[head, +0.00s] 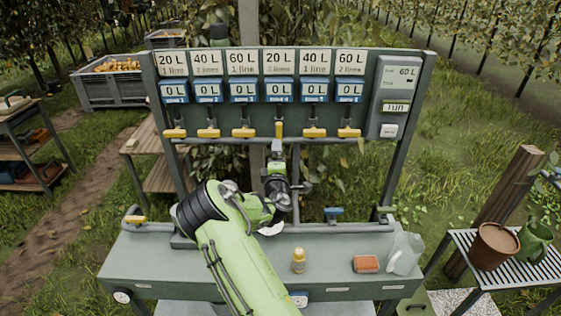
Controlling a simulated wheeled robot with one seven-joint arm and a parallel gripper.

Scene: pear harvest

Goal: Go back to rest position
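My green arm reaches up over the workbench (150,262) to the valve panel. My gripper (278,148) is just below the fourth yellow valve handle (279,130). Whether its fingers touch the handle, and whether they are open or shut, is too small to tell. The fourth handle stands upright. The other handles, such as the third (243,133) and the fifth (314,133), lie crosswise. The labels above read 20 L, 40 L and 60 L, with blue displays under them. A control box (389,92) at the right shows 60 L and "run".
On the bench are a small yellow bottle (298,261), an orange sponge-like block (366,264), a clear jug (404,253) and a blue-handled valve (333,213). A slatted side table (500,262) at right holds a brown pot (494,246) and a green can (534,240).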

